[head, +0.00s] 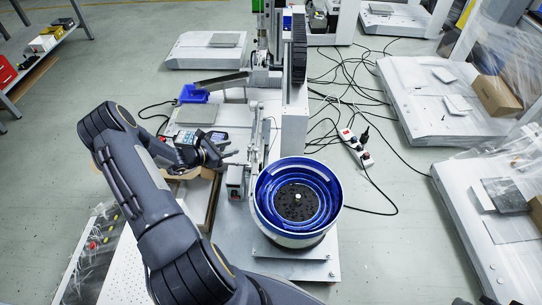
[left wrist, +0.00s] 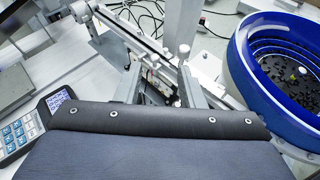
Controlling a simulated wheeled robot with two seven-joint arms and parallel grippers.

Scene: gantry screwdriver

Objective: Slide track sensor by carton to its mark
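My left gripper (head: 229,152) reaches in from the left beside the slim track (head: 256,145), its fingers apart and pointing at it. In the left wrist view the two grey fingers (left wrist: 160,88) stand on either side of a small metal and white part (left wrist: 155,72) at the track (left wrist: 128,38). This part may be the track sensor; I cannot tell whether the fingers touch it. An open brown carton (head: 203,203) lies below my left forearm, partly hidden by it. I cannot make out the mark. My right gripper is not in view.
A blue bowl feeder (head: 336,205) stands right of the gripper and also shows in the left wrist view (left wrist: 245,70). A keypad handset (left wrist: 20,130) lies at left. A small grey box (head: 236,182) sits just below the gripper. A blue bin (head: 193,94) is behind.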

